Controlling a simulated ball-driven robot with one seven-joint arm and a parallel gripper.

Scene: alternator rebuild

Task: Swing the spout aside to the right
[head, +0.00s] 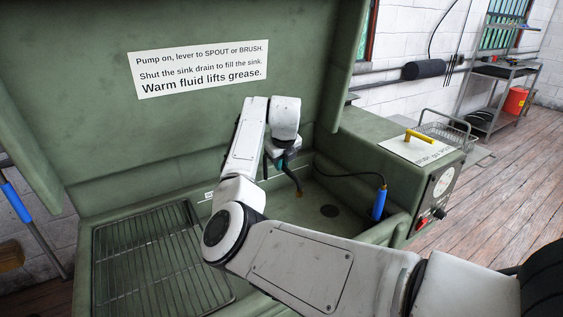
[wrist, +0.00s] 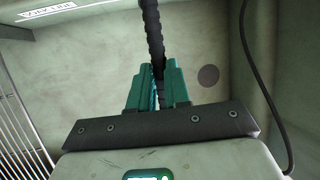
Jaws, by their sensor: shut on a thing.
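The spout is a dark ribbed flexible hose. In the wrist view the spout (wrist: 152,32) runs up from between the teal fingers of my gripper (wrist: 158,75), which is shut on it.
A wire rack (head: 150,262) covers the left side of the washer. A blue-handled brush (head: 379,204) on a black hose is at the right of the sink. A yellow lever (head: 419,136) and control panel (head: 436,196) are further right. The drain (head: 329,210) is on the sink floor.

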